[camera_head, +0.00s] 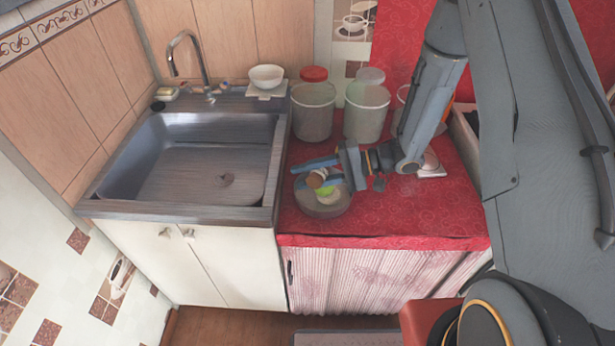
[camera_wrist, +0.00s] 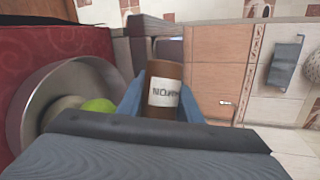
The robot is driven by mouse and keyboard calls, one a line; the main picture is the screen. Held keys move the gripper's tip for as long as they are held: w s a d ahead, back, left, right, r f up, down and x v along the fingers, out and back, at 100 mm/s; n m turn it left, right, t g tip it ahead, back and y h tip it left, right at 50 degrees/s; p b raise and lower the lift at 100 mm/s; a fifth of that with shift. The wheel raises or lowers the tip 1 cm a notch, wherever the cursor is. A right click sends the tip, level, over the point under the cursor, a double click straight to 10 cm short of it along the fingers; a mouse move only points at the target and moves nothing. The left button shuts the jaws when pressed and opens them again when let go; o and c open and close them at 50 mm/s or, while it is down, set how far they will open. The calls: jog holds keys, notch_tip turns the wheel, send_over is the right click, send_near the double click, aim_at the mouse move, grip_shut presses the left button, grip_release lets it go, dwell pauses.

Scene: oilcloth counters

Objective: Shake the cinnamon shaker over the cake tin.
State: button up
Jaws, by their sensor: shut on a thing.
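The cake tin (camera_head: 322,211) is a round grey metal pan on the red counter, near its front left corner. Its rim and inner wall (camera_wrist: 32,105) show at the left in the wrist view. A green round thing (camera_wrist: 98,106) and a pale thing (camera_wrist: 62,108) show at the tin. The cinnamon shaker (camera_wrist: 163,98) is a brown cylinder with a white, partly legible label. My gripper (camera_head: 318,174) is shut on it, with a blue finger on each side. In the head view the shaker (camera_head: 316,180) is small and partly hidden, over the tin's far part.
A sink (camera_head: 200,175) with a tap (camera_head: 190,60) lies left of the counter. Two tall pale canisters (camera_head: 313,110), one red-lidded, stand behind the tin. A white bowl (camera_head: 266,76) sits behind the sink. Red counter (camera_head: 400,220) is bare right of the tin.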

jog(key=shift+r+m, duration=0.2)
jog(key=shift+m, duration=0.1)
